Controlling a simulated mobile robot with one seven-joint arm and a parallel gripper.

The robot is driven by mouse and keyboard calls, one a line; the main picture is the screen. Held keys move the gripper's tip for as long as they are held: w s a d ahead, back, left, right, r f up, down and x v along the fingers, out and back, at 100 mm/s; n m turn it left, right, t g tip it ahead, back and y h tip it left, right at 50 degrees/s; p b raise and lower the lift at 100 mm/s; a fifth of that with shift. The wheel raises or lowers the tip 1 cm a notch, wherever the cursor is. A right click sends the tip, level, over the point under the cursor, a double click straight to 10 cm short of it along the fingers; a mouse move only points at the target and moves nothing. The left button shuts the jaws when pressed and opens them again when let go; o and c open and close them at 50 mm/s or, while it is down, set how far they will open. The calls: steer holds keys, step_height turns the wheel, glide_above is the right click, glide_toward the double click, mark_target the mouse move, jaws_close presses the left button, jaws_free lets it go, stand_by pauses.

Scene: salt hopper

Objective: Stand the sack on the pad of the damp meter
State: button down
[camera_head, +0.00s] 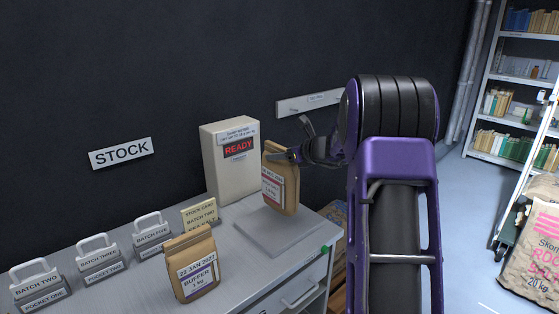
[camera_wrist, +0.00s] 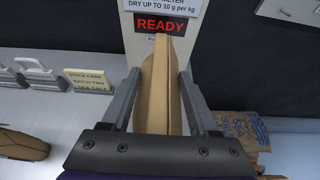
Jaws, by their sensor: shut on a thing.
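My gripper (camera_head: 285,156) is shut on a brown paper sack (camera_head: 280,185) with a white label, held upright over the flat grey pad (camera_head: 252,237) of the damp meter. I cannot tell whether the sack's bottom touches the pad. The damp meter (camera_head: 224,178) is a cream box behind it, with a red READY display. In the wrist view, my gripper's fingers (camera_wrist: 160,95) flank the sack (camera_wrist: 163,95) on both sides, and the meter (camera_wrist: 138,50) stands just beyond. The pad is hidden in the wrist view.
A second brown sack (camera_head: 191,265), labelled BUFFER, stands on the bench left of the pad. Several batch tags in pockets (camera_head: 98,258) and a yellow stock card (camera_head: 200,215) line the bench's back. A green button (camera_head: 325,249) is at the right front edge.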

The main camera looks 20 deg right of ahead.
mark_target(296, 171)
steer(key=shift+w+f+b, duration=0.1)
steer(key=shift+f+b, duration=0.45)
steer(key=shift+f, duration=2.05)
steer(key=shift+c, duration=0.7)
jaws_free()
steer(key=shift+f, duration=0.25)
steer(key=v, duration=1.2)
